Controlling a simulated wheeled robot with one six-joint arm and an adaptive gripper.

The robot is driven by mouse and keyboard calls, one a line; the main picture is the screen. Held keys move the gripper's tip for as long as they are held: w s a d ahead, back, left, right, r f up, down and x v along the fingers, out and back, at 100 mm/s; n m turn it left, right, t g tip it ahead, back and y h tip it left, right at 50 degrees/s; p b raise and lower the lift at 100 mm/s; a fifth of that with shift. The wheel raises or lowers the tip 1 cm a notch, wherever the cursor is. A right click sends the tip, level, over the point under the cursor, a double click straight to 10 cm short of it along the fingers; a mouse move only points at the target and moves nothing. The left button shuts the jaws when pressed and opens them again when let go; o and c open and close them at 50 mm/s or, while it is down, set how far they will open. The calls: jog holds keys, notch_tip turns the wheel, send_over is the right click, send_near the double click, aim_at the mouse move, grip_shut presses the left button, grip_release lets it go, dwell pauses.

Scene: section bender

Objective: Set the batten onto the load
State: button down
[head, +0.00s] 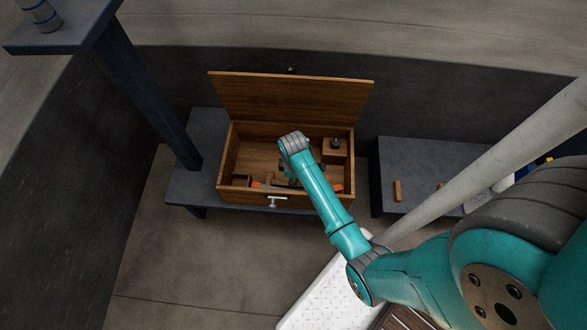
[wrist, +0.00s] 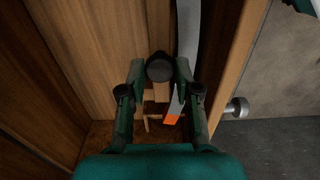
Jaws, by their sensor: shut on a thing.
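My gripper (wrist: 160,68) points down inside an open wooden chest (head: 228,160). Its two fingers are shut on a round black knob (wrist: 159,67), seen from above between the fingertips. A narrow strip of wood (wrist: 162,93) shows just below the knob in the wrist view. It may be the batten, but I cannot tell whether the two are joined. In the head view my arm hides most of the held thing. A wooden block with a dark top (head: 336,146) sits in the chest's back right corner. I cannot tell whether it is the load.
A grey curved strip with an orange end (wrist: 172,119) lies right of the knob, by the chest's front wall. The hinged lid (head: 290,98) stands open. A small wooden block (head: 397,190) lies on the right bench (head: 410,155). A dark post (head: 150,95) rises left of the chest.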

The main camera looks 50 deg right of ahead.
jog(key=c, duration=0.8)
grip_release()
notch_tip(320, 180, up, 12)
jog(key=shift+f, duration=0.1)
